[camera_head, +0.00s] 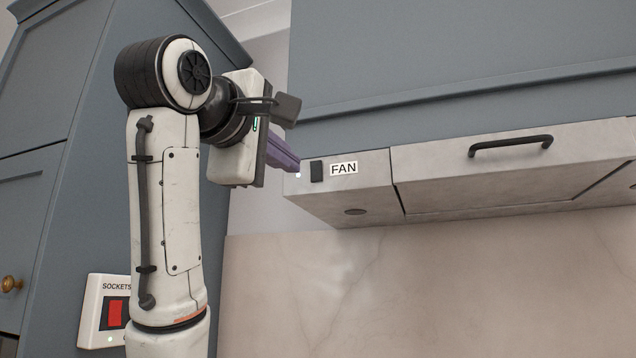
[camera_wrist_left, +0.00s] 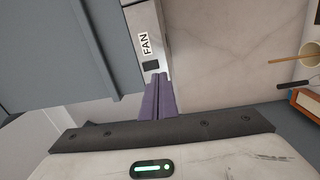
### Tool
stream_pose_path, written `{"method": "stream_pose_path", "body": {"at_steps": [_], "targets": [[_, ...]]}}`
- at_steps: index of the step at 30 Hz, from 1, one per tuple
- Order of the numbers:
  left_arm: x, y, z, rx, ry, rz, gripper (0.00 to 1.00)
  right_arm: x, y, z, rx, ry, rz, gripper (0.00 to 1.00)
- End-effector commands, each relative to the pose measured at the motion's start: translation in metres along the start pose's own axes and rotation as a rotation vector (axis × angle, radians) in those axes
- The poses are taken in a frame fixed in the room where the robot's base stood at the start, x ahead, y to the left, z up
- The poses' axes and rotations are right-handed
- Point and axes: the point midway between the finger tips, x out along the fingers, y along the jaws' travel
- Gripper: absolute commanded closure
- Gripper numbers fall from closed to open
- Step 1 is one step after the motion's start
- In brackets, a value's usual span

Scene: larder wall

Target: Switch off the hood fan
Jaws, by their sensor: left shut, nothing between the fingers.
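The hood (camera_head: 440,180) is a grey metal box under the blue-grey cupboard. On the left end of its front is a dark fan switch (camera_head: 316,171) beside a white FAN label (camera_head: 344,168). A small white light shows left of the switch. My left gripper (camera_head: 296,164) has purple fingers, shut and empty, with the tips just left of the switch in the head view. In the left wrist view, the fingers (camera_wrist_left: 158,82) point toward the switch (camera_wrist_left: 151,65); I cannot tell whether they touch the hood. My right gripper is not in view.
A dark bar handle (camera_head: 510,145) sticks out from the hood front, right of the label. A sockets panel with a red switch (camera_head: 115,313) is on the tall cupboard at lower left. In the wrist view, a cup (camera_wrist_left: 309,54) stands at right.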

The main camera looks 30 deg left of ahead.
Motion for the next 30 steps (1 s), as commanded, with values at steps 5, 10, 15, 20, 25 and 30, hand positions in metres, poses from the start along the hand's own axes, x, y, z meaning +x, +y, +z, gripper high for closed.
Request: {"method": "stream_pose_path", "body": {"at_steps": [5, 10, 15, 20, 25, 30], "targets": [[-0.024, 0.028, -0.014, -0.074, 0.011, 0.040, 1.00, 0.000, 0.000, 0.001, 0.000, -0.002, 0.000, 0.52], [-0.026, 0.030, -0.014, -0.079, 0.011, 0.043, 1.00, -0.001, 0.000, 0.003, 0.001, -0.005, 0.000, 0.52], [-0.025, 0.030, -0.014, -0.078, 0.011, 0.043, 1.00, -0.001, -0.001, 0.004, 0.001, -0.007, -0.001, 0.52], [-0.015, 0.031, -0.015, -0.076, 0.012, 0.041, 1.00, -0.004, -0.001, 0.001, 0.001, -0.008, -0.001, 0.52], [0.016, 0.034, -0.015, -0.076, 0.013, 0.038, 1.00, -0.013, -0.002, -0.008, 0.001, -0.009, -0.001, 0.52], [0.054, 0.035, -0.016, -0.076, 0.013, 0.038, 1.00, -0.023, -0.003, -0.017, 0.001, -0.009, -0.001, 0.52]]}}
